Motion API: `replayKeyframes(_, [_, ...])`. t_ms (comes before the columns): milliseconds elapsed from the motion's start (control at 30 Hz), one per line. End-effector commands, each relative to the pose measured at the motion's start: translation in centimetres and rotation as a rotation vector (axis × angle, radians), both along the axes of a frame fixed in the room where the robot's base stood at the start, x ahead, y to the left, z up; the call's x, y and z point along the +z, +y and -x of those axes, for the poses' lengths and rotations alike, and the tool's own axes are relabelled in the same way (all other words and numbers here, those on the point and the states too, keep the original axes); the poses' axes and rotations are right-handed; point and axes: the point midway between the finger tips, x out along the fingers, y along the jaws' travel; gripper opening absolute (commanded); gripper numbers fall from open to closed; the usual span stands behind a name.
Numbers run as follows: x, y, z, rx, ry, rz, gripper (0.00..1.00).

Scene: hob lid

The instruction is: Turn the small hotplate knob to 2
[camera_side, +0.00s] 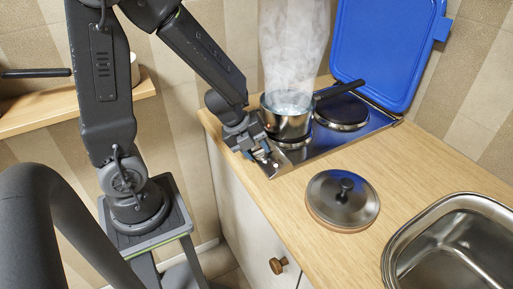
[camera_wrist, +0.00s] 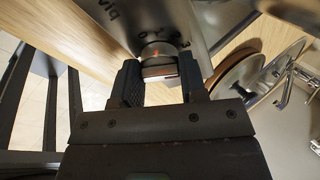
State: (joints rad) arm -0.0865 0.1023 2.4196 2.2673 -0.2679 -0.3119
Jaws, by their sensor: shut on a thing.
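A hotplate knob (camera_wrist: 158,56), round and dark with a pale-edged grip, shows in the wrist view on the hob's steel front (camera_wrist: 120,22). My gripper (camera_wrist: 160,84) has a finger on each side of the knob and is shut on it. In the side view my gripper (camera_side: 262,154) is at the hob's front left corner, and it hides the knob there. The number the knob points to cannot be read. A steel pot (camera_side: 286,122) stands steaming on one hotplate; a second hotplate (camera_side: 341,112) is bare.
The blue hob lid (camera_side: 388,45) stands open behind the hob. A pot lid (camera_side: 343,199) lies on the wooden worktop (camera_side: 415,160) in front of the hob. The sink (camera_side: 465,240) is at the right.

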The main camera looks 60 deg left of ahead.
Motion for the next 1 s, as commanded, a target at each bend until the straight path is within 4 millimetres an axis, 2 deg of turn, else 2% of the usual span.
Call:
replayKeyframes(267, [0.06,0.01,-0.06,0.022,-0.001,0.013,0.15])
replayKeyframes(467, [0.03,0.07,-0.02,0.105,0.000,0.058,0.15])
replayKeyframes(1000, [-0.04,0.07,0.11,0.499,0.000,0.282,0.15])
